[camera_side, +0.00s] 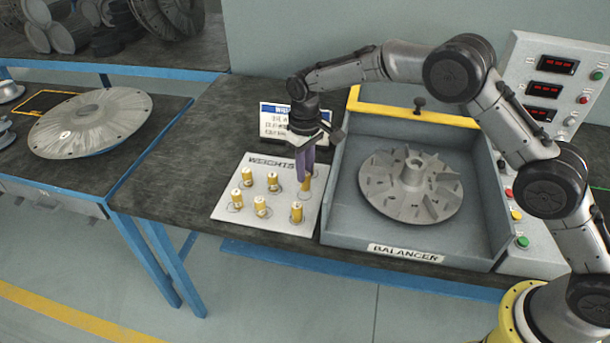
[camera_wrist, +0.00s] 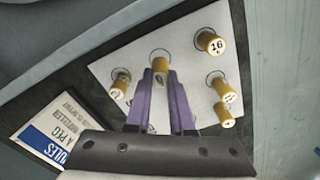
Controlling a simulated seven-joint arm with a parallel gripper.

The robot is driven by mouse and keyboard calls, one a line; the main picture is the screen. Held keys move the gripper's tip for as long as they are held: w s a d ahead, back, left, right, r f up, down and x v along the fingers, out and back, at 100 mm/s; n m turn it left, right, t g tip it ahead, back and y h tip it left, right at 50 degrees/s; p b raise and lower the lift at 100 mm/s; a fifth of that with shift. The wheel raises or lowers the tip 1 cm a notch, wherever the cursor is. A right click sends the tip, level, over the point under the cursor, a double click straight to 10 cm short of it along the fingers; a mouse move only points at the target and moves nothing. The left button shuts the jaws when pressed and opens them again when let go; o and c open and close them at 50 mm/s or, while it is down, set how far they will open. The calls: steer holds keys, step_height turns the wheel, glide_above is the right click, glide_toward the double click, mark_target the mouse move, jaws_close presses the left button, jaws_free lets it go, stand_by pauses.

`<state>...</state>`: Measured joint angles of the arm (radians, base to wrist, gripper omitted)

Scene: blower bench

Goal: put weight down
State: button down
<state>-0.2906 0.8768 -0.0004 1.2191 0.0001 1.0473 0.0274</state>
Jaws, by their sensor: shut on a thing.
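My gripper (camera_side: 305,170) points down over the right side of the white weights board (camera_side: 225,212), its purple fingers shut on a brass-yellow weight (camera_side: 306,184). The held weight is upright at or just above its printed ring; I cannot tell whether it touches the board. In the wrist view the fingertips (camera_wrist: 161,76) meet at a yellow weight (camera_wrist: 160,64), partly hidden by the fingers. Several other yellow weights stand upright on the board, including a front one (camera_side: 296,212) and one marked 16 (camera_wrist: 210,41).
The grey balancer tray (camera_side: 342,222) with a bladed impeller (camera_side: 413,188) stands right of the board. A sign (camera_side: 275,122) stands behind the board. A control panel (camera_side: 550,85) is at the right. Bare bench lies left of the board.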

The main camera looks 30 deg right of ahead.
steer(key=shift+f, duration=1.05)
steer(key=shift+f, duration=0.25)
steer(key=c, duration=0.8)
jaws_free()
